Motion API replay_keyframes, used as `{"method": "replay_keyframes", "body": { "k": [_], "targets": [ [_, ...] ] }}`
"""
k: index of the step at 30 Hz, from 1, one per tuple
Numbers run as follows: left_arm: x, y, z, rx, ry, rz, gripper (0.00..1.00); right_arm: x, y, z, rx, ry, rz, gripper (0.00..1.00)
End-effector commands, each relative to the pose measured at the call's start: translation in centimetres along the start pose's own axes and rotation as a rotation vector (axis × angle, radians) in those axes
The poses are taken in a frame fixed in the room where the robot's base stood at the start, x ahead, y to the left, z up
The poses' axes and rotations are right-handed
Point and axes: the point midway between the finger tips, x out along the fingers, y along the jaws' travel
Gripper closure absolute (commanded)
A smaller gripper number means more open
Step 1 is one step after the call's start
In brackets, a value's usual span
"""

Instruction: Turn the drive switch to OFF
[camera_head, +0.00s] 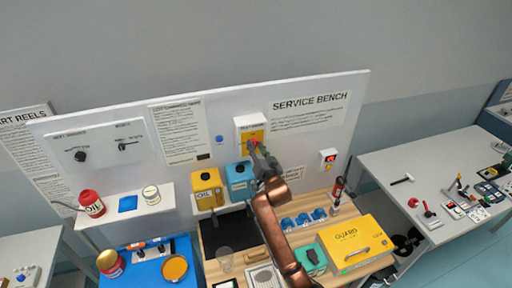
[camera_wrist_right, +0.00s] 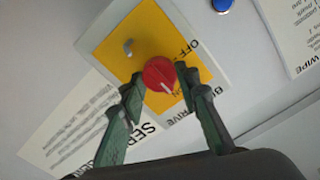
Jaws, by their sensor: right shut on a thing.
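The drive switch is a red round knob (camera_wrist_right: 159,75) with a white pointer mark, on a yellow plate (camera_wrist_right: 120,45) marked OFF in the right wrist view. The plate sits on a white box on the upright panel, which also shows in the head view (camera_head: 243,121). My right gripper (camera_wrist_right: 158,82) has its two green fingers on either side of the knob and is shut on it. In the head view my right gripper (camera_head: 256,147) reaches up to the box and hides part of the knob. My left gripper is not in view.
A small metal hasp (camera_wrist_right: 128,47) sticks out of the plate beside the knob. A red-lit white box (camera_head: 328,158) is at the right.

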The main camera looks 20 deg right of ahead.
Motion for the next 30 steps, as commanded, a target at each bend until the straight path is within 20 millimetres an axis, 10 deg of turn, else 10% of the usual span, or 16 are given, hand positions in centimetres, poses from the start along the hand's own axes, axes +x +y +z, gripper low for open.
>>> {"method": "replay_keyframes", "body": {
  "k": [7,30],
  "targets": [
    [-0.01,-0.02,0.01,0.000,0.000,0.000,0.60,-0.01,-0.01,0.00,0.000,0.000,0.000,0.95],
    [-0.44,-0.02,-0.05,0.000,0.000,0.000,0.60,0.03,-0.05,-0.02,-0.386,0.000,0.000,0.95]
  ]
}}
